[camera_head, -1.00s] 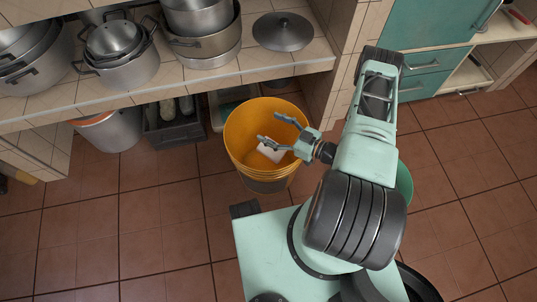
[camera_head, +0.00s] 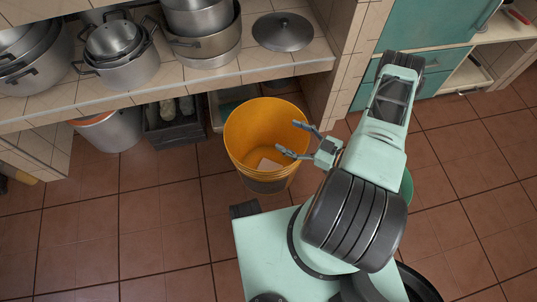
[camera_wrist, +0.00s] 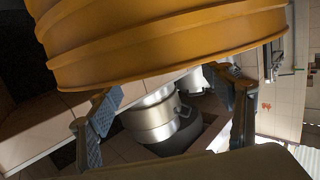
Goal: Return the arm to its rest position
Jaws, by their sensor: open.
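My gripper (camera_head: 288,139) is open and empty in the head view, with its fingers pointing left over the right side of the orange bucket's rim. My arm reaches up and folds back from my base at the lower right. In the wrist view my gripper (camera_wrist: 170,118) shows its two fingers spread apart with nothing between them. The orange bucket (camera_wrist: 170,40) fills the top of that view, close to the fingers.
A tiled counter (camera_head: 200,85) with metal pots and a lid (camera_head: 283,31) runs along the back left. A green bucket (camera_head: 406,187) is partly hidden behind my arm.

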